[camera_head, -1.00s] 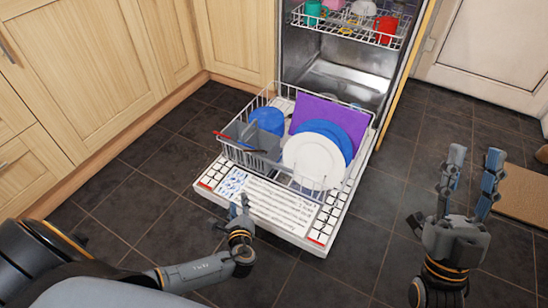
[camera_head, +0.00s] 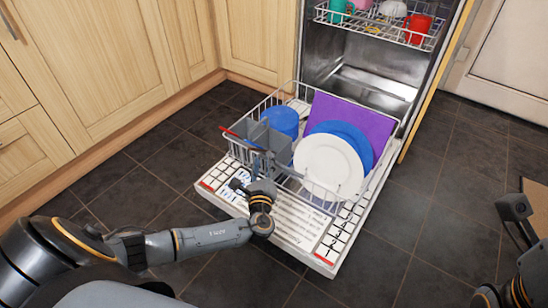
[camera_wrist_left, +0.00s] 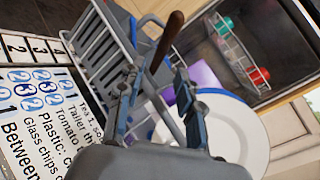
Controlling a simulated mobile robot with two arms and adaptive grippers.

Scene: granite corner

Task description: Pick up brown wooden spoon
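The brown wooden spoon shows as a dark brown handle (camera_wrist_left: 168,42) in the left wrist view, sticking up from the grey cutlery basket (camera_wrist_left: 110,45). Its lower part is hidden in or behind the basket, and I cannot make it out surely in the head view. My left gripper (camera_head: 254,186) is at the front of the basket (camera_head: 268,142). In the left wrist view its two fingers (camera_wrist_left: 158,78) are apart, with the handle beyond and between the tips, not gripped. My right gripper (camera_head: 516,218) is at the lower right edge, partly cut off.
The lower dishwasher rack (camera_head: 285,97) holds a white plate (camera_head: 328,164), blue dishes and a purple board (camera_head: 382,130). The open door (camera_head: 330,242) lies under it. The upper rack (camera_head: 375,27) holds cups. Wooden cabinets (camera_head: 110,60) stand left.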

